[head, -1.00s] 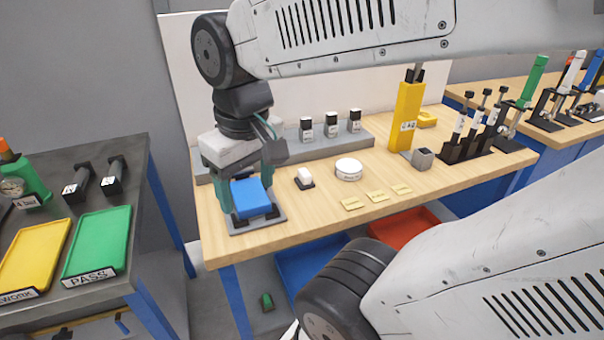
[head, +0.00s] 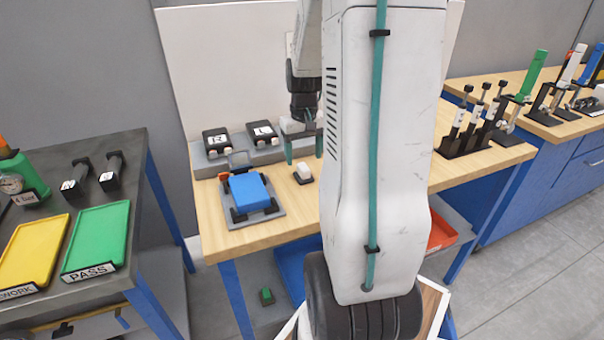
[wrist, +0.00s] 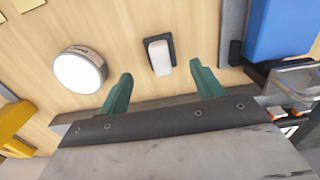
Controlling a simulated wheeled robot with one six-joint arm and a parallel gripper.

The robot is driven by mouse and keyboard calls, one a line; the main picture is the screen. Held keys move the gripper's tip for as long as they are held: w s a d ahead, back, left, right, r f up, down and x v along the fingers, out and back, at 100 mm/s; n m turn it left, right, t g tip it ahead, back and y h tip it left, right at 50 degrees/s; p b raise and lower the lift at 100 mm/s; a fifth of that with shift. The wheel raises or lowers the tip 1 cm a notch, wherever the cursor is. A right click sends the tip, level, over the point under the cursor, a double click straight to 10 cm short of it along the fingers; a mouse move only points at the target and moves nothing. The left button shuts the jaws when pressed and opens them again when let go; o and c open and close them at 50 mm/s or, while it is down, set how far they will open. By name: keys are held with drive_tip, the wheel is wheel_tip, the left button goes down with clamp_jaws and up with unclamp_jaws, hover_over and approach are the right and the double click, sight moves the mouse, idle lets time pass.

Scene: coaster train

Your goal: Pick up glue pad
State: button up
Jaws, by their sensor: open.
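A small white block in a dark holder (head: 303,174), which looks like the glue pad, sits on the wooden table. The white block also shows in the wrist view (wrist: 160,57), just beyond the fingertips and between their lines. My gripper (head: 304,152) is open and empty above and behind it. In the wrist view my gripper (wrist: 160,75) has its two green fingers spread apart, and neither touches the block. My arm hides much of the table's middle in the head view.
A blue block (head: 249,191) sits on a grey fixture left of the pad. A round white tin (wrist: 80,70) is on the pad's other side. Two black holders marked R (head: 217,142) and L (head: 263,134) stand on the grey ledge behind. A yellow part (wrist: 14,124) lies farther off.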

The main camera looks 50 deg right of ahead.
sight(303, 166)
wheel_tip(303, 166, down, 5)
drive_tip(key=shift+a+f, duration=0.1)
drive_tip(key=shift+a, duration=0.05)
drive_tip(key=c, duration=1.1)
drive_tip(key=shift+r, duration=0.8)
wheel_tip(303, 166, up, 2)
drive_tip(key=shift+s+r, duration=0.1)
drive_tip(key=shift+r, duration=0.1)
drive_tip(key=s+a, duration=0.1)
drive_tip(key=s, duration=0.4)
drive_tip(key=s+a, duration=0.1)
drive_tip(key=s, duration=0.4)
drive_tip(key=s+a+r, duration=0.1)
drive_tip(key=s+a, duration=0.1)
drive_tip(key=s, duration=0.3)
drive_tip(key=shift+s, duration=0.2)
